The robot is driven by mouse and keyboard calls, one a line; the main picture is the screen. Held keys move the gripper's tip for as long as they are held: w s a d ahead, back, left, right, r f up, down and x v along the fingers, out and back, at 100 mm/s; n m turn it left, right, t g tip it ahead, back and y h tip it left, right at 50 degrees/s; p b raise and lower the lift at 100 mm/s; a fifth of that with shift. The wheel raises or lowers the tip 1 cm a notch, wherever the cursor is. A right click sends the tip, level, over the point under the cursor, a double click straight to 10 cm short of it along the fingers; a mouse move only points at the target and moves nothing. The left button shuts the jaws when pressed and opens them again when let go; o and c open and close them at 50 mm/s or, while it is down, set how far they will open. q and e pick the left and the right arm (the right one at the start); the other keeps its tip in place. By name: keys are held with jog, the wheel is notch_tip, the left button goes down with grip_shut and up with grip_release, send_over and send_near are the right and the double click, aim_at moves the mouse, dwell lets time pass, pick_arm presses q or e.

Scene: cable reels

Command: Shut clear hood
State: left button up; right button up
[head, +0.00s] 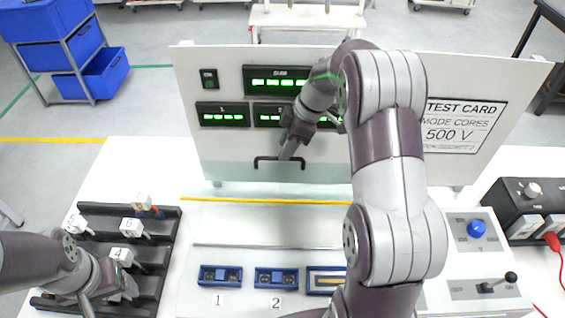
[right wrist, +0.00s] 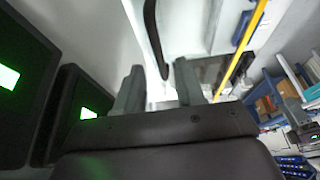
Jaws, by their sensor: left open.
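The clear hood (head: 225,172) is raised, standing upright in front of the white back panel in the head view. Its lower part shows as a faint greenish sheet with a black bar handle (head: 263,161). My right gripper (head: 289,152) is at the handle and hides part of it. In the right wrist view its two fingers (right wrist: 158,92) are apart, and the black handle (right wrist: 152,35) shows between and beyond their tips; I cannot tell whether they touch. My left gripper (head: 125,290) is open at the lower left, over the black rack.
The black rack (head: 172,225) holds several white numbered connectors. Blue sockets (head: 220,276) sit on the white bench unit, behind them a yellow strip (head: 240,200). A control box with a blue button (head: 477,229) and lever stands right. My right arm crosses the middle.

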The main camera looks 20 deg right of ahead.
jog(key=shift+p+x, duration=0.7)
jog(key=shift+x, duration=0.2)
jog(key=shift+w+f, duration=0.1)
jog(key=shift+f, duration=0.3)
jog(key=shift+a, duration=0.1)
jog(key=shift+c, duration=1)
grip_shut()
